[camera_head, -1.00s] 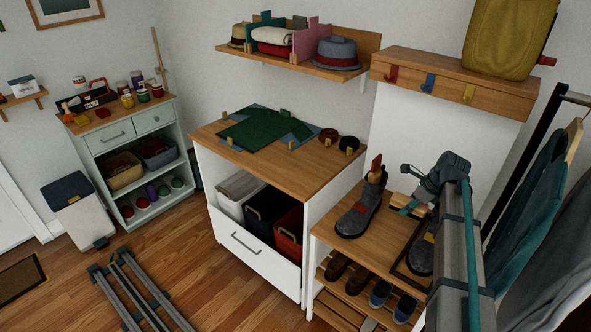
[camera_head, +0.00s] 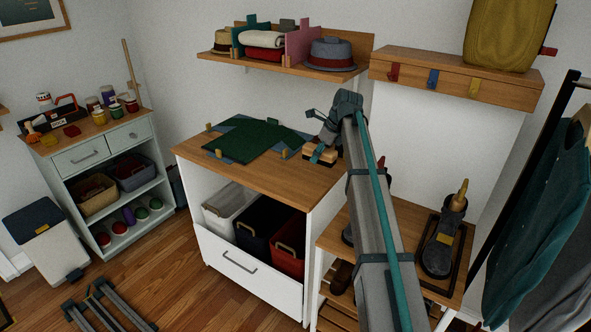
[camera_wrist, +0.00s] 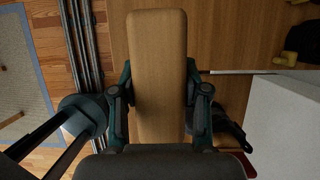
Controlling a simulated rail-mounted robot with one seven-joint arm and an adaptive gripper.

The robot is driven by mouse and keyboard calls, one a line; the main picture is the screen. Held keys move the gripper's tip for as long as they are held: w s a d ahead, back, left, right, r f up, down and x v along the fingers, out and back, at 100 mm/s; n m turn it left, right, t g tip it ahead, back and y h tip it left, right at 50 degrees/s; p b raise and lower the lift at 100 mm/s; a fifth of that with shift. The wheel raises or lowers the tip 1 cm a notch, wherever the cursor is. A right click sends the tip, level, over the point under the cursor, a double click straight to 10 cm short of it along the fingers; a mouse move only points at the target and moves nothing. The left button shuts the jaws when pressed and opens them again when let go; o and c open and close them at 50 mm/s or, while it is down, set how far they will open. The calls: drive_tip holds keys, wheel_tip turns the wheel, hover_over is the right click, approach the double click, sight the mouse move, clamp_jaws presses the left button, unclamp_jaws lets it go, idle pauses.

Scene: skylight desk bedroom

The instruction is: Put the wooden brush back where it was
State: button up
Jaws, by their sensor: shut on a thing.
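The wooden brush (camera_wrist: 157,75) is a long pale wooden block in the wrist view, with a finger on each long side. My gripper (camera_wrist: 157,95) is shut on it. In the head view my gripper (camera_head: 324,140) holds the brush (camera_head: 319,155) at the right end of the white cabinet's wooden top (camera_head: 260,180), right of the green mat (camera_head: 247,139). The brush is low over the top; I cannot tell whether it touches. My gripper and arm hide the spot where two small dark tins stood.
A grey boot (camera_head: 437,249) stands in a dark tray on the shoe bench at right; my arm mostly hides another boot. A hat shelf (camera_head: 300,65) hangs above the cabinet. The hook rail (camera_head: 510,88) is at upper right. The cabinet top's front strip is clear.

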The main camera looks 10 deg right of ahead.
drive_tip(key=w+f+p, duration=0.2)
drive_tip(key=w+f, duration=0.1)
drive_tip(key=w, duration=0.6)
drive_tip(key=p, duration=0.2)
approach(306, 170)
drive_tip(key=shift+w+a+f, duration=0.35)
drive_tip(key=shift+a+f, duration=0.4)
drive_tip(key=shift+a, duration=0.1)
drive_tip(key=shift+w+f, duration=0.4)
drive_tip(key=shift+f, duration=0.15)
drive_tip(key=shift+w+f+p, duration=0.1)
drive_tip(key=shift+f+p, duration=0.65)
drive_tip(key=shift+f, duration=0.95)
drive_tip(key=shift+f, duration=0.15)
drive_tip(key=o, duration=1)
drive_tip(key=b+v, duration=0.2)
drive_tip(key=v, duration=1)
drive_tip(key=shift+b, duration=0.35)
